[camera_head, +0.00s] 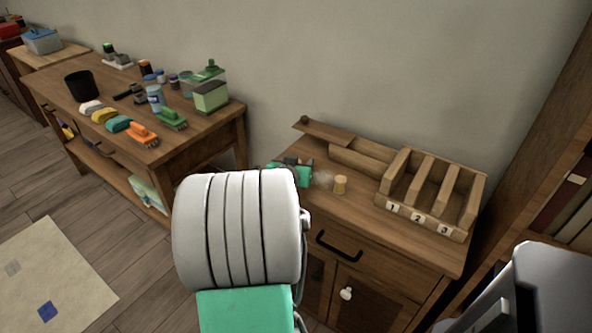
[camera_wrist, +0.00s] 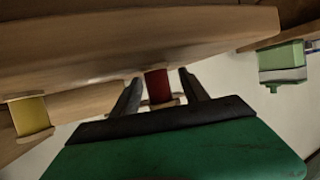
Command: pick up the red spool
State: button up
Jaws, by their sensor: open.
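The red spool (camera_wrist: 158,86) shows in the wrist view, between the two dark fingers of my gripper (camera_wrist: 158,88). My gripper is open, with one finger on each side of the spool. I cannot tell whether the fingers touch it. In the head view, my arm hides the spool, and only part of my green gripper (camera_head: 296,172) shows above the cabinet top. A yellow spool (camera_head: 340,184) stands on the cabinet to the right of my gripper. It also shows at the left in the wrist view (camera_wrist: 30,115).
A wooden rack with slots numbered 1, 2 and 3 (camera_head: 418,217) stands on the right of the cabinet (camera_head: 365,225). A raised wooden ramp (camera_head: 322,133) is behind my gripper. A workbench (camera_head: 190,130) at the left holds brushes, a black cup and a green box.

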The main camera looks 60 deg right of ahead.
jog(key=shift+c, duration=0.5)
grip_shut()
